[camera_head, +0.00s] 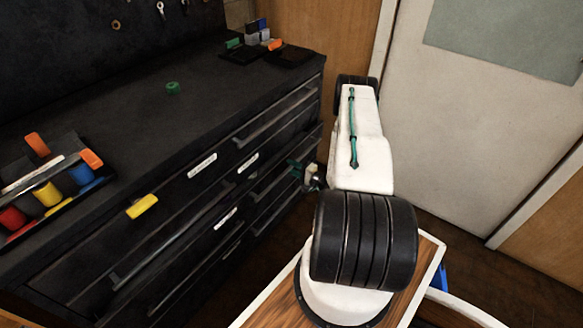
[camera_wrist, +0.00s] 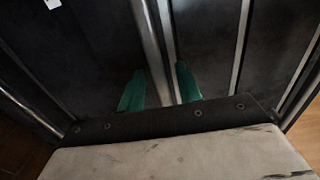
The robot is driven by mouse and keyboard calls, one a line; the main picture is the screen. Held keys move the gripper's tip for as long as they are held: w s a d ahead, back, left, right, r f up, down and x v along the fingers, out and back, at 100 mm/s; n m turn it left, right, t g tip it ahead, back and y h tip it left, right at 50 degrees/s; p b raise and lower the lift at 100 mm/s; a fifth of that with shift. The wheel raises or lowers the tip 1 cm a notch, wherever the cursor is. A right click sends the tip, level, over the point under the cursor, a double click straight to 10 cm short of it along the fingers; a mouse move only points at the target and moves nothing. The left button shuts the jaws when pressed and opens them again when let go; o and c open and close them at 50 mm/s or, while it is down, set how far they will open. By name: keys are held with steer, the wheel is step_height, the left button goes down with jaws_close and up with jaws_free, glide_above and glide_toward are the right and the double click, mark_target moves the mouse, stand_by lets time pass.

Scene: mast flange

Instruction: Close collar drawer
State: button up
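The black cabinet's drawers fill its front; their labels (camera_head: 202,165) are too small to read, so I cannot tell which one is the collar drawer. A drawer in the right column (camera_head: 285,158) seems to stand slightly out from the front, close to my gripper. My gripper (camera_head: 298,169) is at the right part of the drawer fronts, partly hidden by my arm. In the wrist view its green fingers (camera_wrist: 160,88) are apart, with a bright metal drawer handle or edge (camera_wrist: 153,45) running between them. I cannot tell whether they touch it.
A green ring-like part (camera_head: 173,88) lies on the cabinet top (camera_head: 120,125). A pale door (camera_head: 460,120) stands to the right.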

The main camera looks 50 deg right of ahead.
mark_target(283, 162)
steer(key=shift+w, duration=0.4)
jaws_close()
steer(key=shift+w+a, duration=0.2)
steer(key=shift+w, duration=1.9)
jaws_free()
steer(key=shift+w, duration=0.15)
